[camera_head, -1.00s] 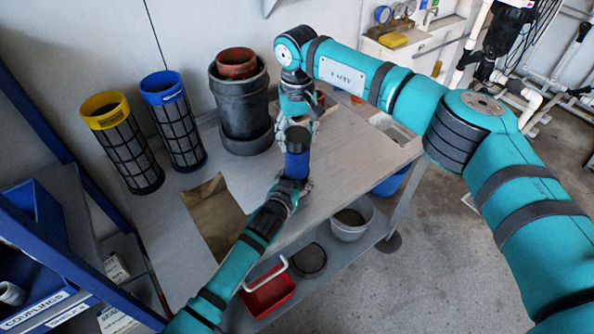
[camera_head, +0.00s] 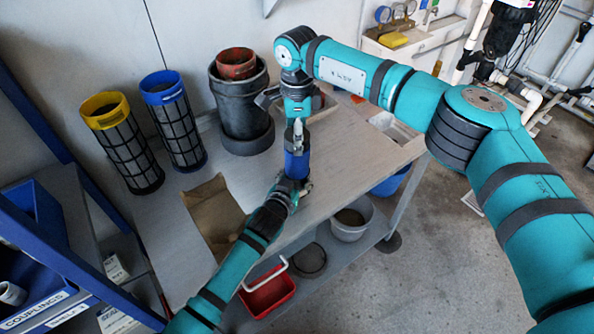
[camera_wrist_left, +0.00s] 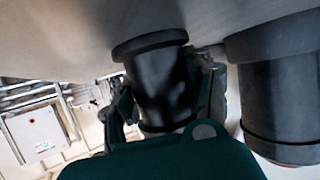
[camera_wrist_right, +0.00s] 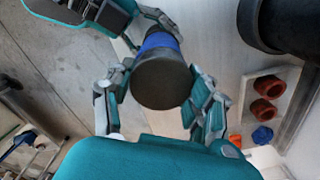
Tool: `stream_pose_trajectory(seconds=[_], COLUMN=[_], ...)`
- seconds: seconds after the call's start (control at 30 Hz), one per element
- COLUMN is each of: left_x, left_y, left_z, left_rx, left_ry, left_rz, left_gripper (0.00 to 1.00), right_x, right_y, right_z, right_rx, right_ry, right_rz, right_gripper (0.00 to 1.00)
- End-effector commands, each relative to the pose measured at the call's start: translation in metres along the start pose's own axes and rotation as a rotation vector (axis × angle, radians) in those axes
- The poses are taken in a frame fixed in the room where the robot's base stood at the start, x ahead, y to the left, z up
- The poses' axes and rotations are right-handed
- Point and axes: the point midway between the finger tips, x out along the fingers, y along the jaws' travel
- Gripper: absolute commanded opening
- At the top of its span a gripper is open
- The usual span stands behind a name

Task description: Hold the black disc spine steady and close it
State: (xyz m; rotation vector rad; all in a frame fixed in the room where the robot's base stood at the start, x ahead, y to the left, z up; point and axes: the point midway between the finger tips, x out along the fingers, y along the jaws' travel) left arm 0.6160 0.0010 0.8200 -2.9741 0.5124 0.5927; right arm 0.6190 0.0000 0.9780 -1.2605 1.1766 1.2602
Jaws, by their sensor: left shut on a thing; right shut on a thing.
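The black disc spine shows in the head view as an upright cylinder with a blue lower body (camera_head: 296,166), over the front part of the bench. My left gripper (camera_head: 291,187) comes from below left and is shut on its lower part. In the left wrist view a dark cylinder (camera_wrist_left: 158,90) with a wider rim stands between the left fingers. My right gripper (camera_head: 297,128) comes from above and is shut on the dark upper end. The right wrist view shows the round dark end (camera_wrist_right: 161,80) between its fingers, with blue behind it. The head view hides most of that end.
A black housing (camera_head: 240,110) holding a red-brown pipe (camera_head: 236,63) stands behind the grippers. Yellow-rimmed (camera_head: 128,150) and blue-rimmed (camera_head: 178,125) mesh baskets stand left. A brown mat (camera_head: 214,215) lies in front.

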Motion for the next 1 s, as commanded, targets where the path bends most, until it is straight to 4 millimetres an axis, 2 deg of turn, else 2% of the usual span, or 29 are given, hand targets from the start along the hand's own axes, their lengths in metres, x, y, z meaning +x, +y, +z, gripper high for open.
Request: stream_pose_trajectory(seconds=[1.0], left_x=[-0.0002], left_y=[0.0009], left_z=[0.0000], left_rx=[0.001], left_ry=[0.001], left_rz=[0.002], left_gripper=[0.00], right_x=[0.0009], right_y=[-0.0018], right_z=[0.0004], right_rx=[2.284], right_ry=[-0.004], right_rz=[-0.001], right_gripper=[0.14])
